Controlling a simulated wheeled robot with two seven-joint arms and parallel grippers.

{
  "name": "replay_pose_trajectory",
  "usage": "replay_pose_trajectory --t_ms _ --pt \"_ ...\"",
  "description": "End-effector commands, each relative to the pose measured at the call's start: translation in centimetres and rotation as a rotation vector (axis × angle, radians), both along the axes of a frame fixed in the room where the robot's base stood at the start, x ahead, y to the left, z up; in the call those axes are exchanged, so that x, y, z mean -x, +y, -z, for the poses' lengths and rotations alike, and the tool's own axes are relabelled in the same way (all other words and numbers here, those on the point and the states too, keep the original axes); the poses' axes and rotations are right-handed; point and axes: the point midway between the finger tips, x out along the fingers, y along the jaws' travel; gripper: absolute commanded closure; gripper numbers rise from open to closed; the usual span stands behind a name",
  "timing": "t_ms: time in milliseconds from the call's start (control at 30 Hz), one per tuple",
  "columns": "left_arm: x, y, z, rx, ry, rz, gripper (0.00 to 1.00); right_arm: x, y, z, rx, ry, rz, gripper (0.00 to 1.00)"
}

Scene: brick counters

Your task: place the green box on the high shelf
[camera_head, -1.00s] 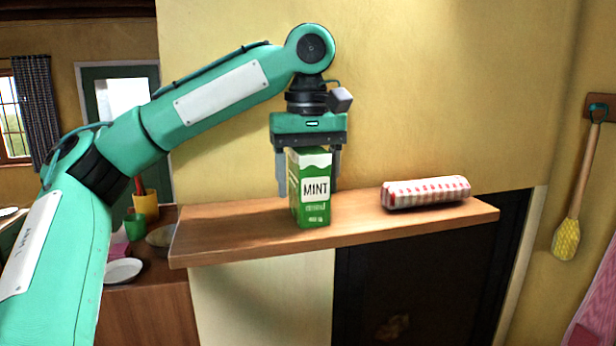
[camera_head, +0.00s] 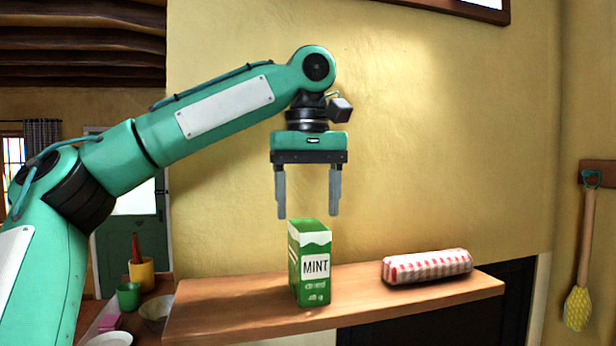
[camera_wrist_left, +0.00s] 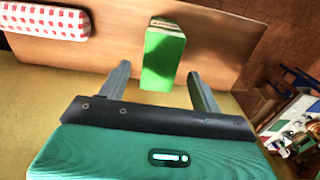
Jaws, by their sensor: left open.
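The green box (camera_head: 313,284), labelled MINT, stands upright on the wooden high shelf (camera_head: 230,309). My left gripper (camera_head: 308,216) is open and empty just above the box, pointing down, with its fingertips apart from the box top. In the left wrist view the green box (camera_wrist_left: 160,58) stands beyond and between the two open fingers of the left gripper (camera_wrist_left: 160,80), with the shelf (camera_wrist_left: 115,45) under it. My right gripper is not in view.
A red-and-white wrapped packet (camera_head: 427,267) lies on the shelf to the right of the box. At the lower left are a green cup (camera_head: 128,296), a yellow pot (camera_head: 142,274) and a bowl (camera_head: 156,311). A yellow brush (camera_head: 578,308) hangs on the right wall.

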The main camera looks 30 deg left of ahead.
Motion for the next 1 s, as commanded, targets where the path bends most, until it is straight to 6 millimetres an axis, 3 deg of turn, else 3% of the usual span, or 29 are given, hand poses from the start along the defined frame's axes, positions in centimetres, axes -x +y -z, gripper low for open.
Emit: replay_pose_trajectory --t_ms 100,300,1000 --pt "0.1 0.0 -1.7 -0.002 -0.004 -0.002 0.35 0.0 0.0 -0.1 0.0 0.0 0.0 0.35" --pt "0.0 0.0 -3.2 0.0 -0.001 -0.001 0.35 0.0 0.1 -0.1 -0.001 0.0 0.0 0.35" --pt "0.0 0.0 -3.5 0.001 -0.001 0.0 0.35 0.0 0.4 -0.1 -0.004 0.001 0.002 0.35"
